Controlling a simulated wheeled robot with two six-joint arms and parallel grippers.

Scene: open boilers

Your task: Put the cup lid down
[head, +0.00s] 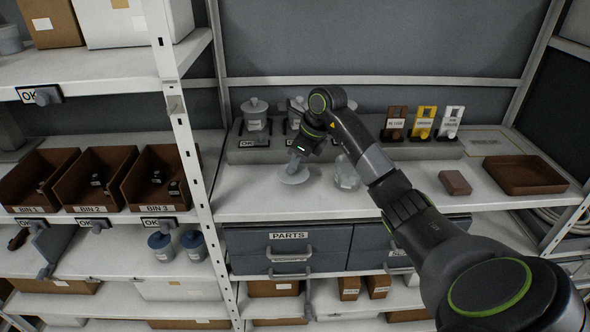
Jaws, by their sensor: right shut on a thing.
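The cup lid (294,176) is a pale round disc at the middle of the white shelf. My right gripper (296,160) points down from above and is shut on the lid's top. The lid is at or just above the shelf surface; I cannot tell if it touches. A clear open cup (346,173) stands to the right of the lid, partly behind my right arm. My left gripper is not in view.
A grey lidded canister (255,114) stands on the raised ledge behind. A brown block (455,183) and brown tray (525,175) lie right. Brown bins (92,180) are left, beyond a white post (187,150).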

